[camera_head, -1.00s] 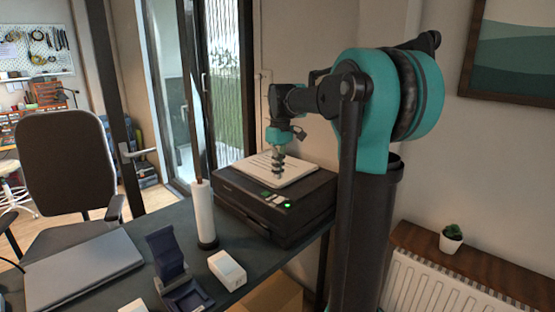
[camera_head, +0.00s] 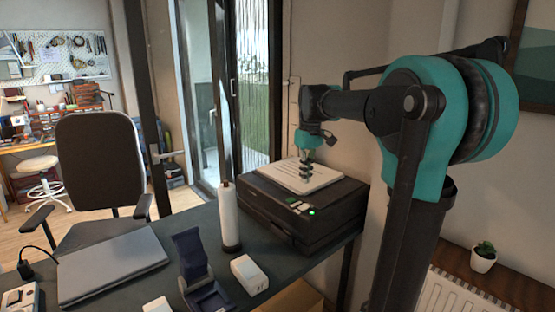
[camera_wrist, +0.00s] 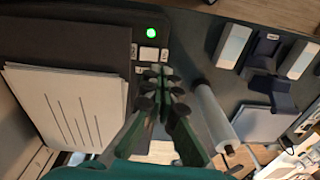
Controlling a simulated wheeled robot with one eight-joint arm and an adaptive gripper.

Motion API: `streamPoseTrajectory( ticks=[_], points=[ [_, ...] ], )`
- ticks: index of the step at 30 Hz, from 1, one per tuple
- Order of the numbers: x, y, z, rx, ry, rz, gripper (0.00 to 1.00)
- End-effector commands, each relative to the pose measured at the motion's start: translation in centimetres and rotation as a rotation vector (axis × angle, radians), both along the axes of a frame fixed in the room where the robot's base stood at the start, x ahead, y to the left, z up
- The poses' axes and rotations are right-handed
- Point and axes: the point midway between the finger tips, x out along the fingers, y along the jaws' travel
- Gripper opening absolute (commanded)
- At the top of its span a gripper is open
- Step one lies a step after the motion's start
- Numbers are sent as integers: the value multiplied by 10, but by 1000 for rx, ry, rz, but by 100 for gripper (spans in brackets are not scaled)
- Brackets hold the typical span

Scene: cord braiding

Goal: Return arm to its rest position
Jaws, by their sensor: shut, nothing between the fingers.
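My gripper (camera_head: 306,178) hangs pointing down at the end of my teal and black arm, in front of the paper stack (camera_head: 318,184) on the black printer (camera_head: 270,208). In the wrist view my gripper (camera_wrist: 160,72) has its dark finger pads together with nothing between them. There it shows over the printer's front edge, between the paper stack (camera_wrist: 60,105) and the white roll (camera_wrist: 212,115). I see no contact with the printer or paper, but the exact height is hard to tell.
The dark desk (camera_head: 140,225) also holds a closed laptop (camera_head: 110,266), the upright white roll (camera_head: 229,216), a dark blue stand (camera_head: 194,262) and a white box (camera_head: 249,273). An office chair (camera_head: 98,165) is behind it. A potted plant (camera_head: 484,257) stands at right.

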Motion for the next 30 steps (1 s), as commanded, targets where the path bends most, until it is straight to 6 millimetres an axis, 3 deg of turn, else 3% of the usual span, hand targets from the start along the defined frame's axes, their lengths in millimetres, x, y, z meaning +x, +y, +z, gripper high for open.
streamPoseTrajectory(
  ticks=[6, 15, 21, 30],
  points=[
    [-63, -17, -99, 5, -119, -200, 0],
    [-170, -35, -217, 41, -274, -454, 0],
    [-211, -39, -253, 62, -327, -542, 0],
    [-216, -40, -258, 65, -335, -554, 0]
  ],
)
